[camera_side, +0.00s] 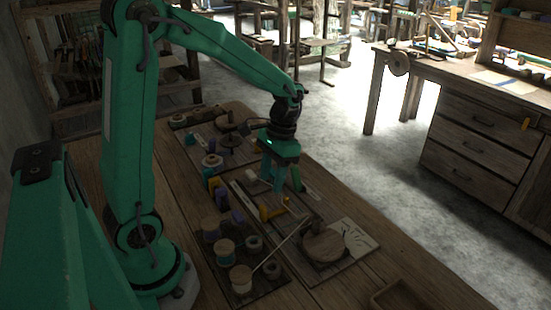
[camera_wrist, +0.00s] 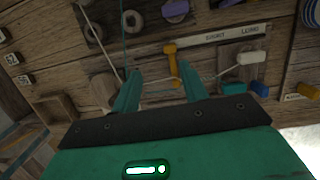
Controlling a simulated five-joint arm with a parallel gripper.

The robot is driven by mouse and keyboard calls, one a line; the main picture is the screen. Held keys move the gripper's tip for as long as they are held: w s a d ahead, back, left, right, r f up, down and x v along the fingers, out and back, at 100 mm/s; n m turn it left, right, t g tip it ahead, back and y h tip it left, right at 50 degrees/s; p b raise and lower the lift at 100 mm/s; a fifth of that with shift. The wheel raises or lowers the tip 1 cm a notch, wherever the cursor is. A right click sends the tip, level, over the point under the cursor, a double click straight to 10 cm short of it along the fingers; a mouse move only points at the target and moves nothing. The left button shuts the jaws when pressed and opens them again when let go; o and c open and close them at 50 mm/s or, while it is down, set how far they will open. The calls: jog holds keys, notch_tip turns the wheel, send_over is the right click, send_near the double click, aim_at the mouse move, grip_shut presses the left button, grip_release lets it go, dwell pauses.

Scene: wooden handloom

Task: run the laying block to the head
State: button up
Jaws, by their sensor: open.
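My gripper (camera_side: 285,184) is open over the workboard on the bench; its two fingers also show in the wrist view (camera_wrist: 158,72). A yellow handle-like piece (camera_wrist: 171,62) lies between the fingertips in the wrist picture, and nothing is visibly gripped. In the side view the yellow piece (camera_side: 270,210) is below and in front of the gripper. A round wooden block (camera_side: 325,245) sits at the board's near end. Which piece is the laying block I cannot tell for sure.
A strip marked SHORT and LONG (camera_wrist: 222,35) lies beside the yellow piece. Spools (camera_side: 224,248) stand left of the board. A shallow wooden tray (camera_side: 400,295) is at the near edge; bare bench lies between.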

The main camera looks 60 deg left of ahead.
aim_at(263, 210)
jog(key=shift+g, duration=0.9)
jog(key=shift+w+a+f, duration=0.15)
jog(key=shift+a+f, duration=0.05)
jog(key=shift+f, duration=0.5)
jog(key=shift+w+a+f, duration=0.15)
jog(key=shift+a+f, duration=0.1)
jog(key=shift+f, duration=0.5)
jog(key=shift+w+a+f, duration=0.15)
jog(key=shift+a+f, duration=0.05)
jog(key=shift+f, duration=0.5)
jog(key=shift+h, duration=0.3)
jog(key=shift+a+x, duration=0.15)
jog(key=shift+x, duration=1.8)
jog(key=shift+a+x, duration=0.2)
jog(key=shift+x, duration=1.75)
grip_shut()
